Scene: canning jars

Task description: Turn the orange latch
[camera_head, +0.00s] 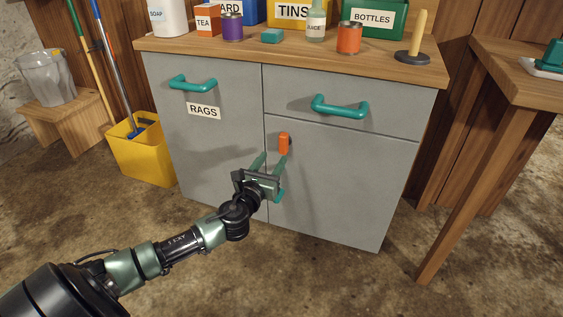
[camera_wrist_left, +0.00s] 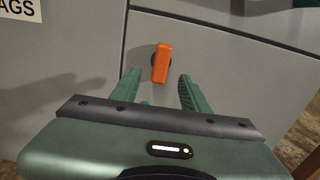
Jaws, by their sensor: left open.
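The orange latch (camera_head: 284,144) is on the grey cabinet front, near the top left corner of the lower right door (camera_head: 345,190). It points up and down. It also shows in the left wrist view (camera_wrist_left: 161,63), just beyond the fingertips. My left gripper (camera_head: 270,158) is open, with its two green fingers pointing up toward the latch. A teal handle (camera_head: 279,195) on that door is partly hidden behind my gripper. My right gripper is not in view.
A drawer with a teal handle (camera_head: 340,107) is above the door, and a RAGS door with its handle (camera_head: 192,83) is at left. Jars and boxes stand on the cabinet top (camera_head: 290,52). A yellow bucket (camera_head: 143,155) is at left, a wooden table (camera_head: 520,85) at right.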

